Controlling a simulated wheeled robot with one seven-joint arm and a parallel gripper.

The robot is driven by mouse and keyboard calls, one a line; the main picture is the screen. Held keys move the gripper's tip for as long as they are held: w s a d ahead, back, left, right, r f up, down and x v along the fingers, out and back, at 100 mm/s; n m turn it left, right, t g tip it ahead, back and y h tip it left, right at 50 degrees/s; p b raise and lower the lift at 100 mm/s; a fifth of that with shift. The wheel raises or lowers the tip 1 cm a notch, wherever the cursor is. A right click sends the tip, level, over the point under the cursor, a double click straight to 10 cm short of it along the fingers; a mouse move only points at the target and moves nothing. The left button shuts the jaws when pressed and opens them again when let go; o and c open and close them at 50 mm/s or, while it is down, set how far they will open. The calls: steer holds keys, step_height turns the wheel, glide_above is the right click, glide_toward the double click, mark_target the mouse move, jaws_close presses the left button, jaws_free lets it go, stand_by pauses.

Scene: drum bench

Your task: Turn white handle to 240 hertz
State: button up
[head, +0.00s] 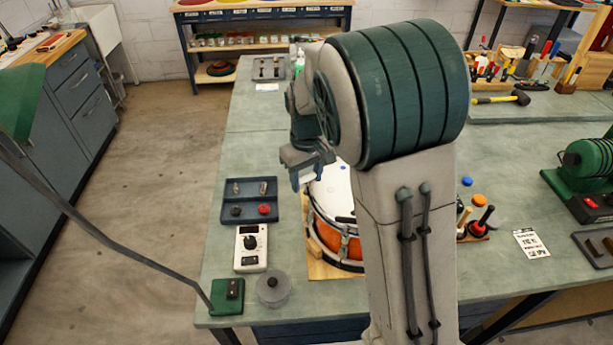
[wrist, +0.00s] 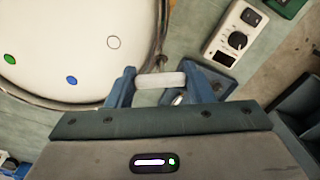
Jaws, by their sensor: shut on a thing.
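My gripper (wrist: 158,86) is shut on a white bar-shaped handle (wrist: 161,80) in the wrist view, with one blue finger at each end. A thin metal piece shows just beyond the handle, beside the drum's rim; whether they are joined I cannot tell. The drum (head: 330,237) has an orange shell and white head and stands on a wooden board. In the head view my gripper (head: 306,168) is over the drum's left edge, and my arm hides much of the drum. A white box with a black knob and small dark display (head: 250,247) stands left of the drum; its reading is not legible.
A blue tray (head: 248,203) with small parts lies left of the drum. Mallets (head: 478,224) and a green machine (head: 585,170) stand to the right.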

mark_target(307, 176)
steer(key=shift+o, duration=0.2)
steer(key=m, duration=0.4)
steer(key=o, duration=1)
steer(key=shift+c, duration=0.2)
step_height(307, 176, up, 14)
steer(key=b, duration=0.1)
steer(key=shift+b, duration=0.35)
steer(key=shift+f, duration=0.1)
